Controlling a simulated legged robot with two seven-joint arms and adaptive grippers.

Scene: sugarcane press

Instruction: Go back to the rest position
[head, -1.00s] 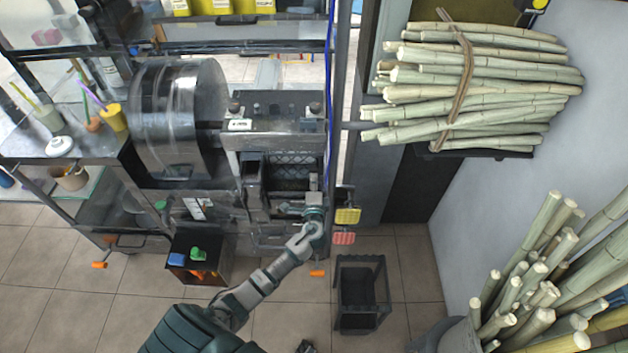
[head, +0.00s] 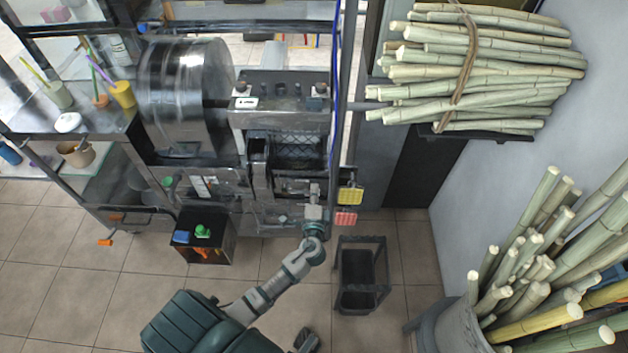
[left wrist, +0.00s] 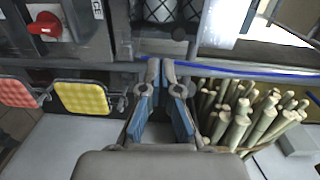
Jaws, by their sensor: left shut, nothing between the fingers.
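My left arm reaches up from the bottom of the head view toward the front of the sugarcane press (head: 285,115). My left gripper (head: 315,190) is seen from above near the press's lower right front, left of the yellow and red pads. In the left wrist view the fingers of this gripper (left wrist: 161,68) are shut with nothing between them. Whether they touch the press cannot be told.
A yellow pad (head: 349,194) and a red pad (head: 345,217) are close right of the left gripper. A black crate (head: 347,302) stands on the floor. Bundled cane (head: 480,70) lies at upper right; more cane (head: 540,265) stands in a grey bin (head: 455,325). Open floor (head: 90,305) lies at lower left.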

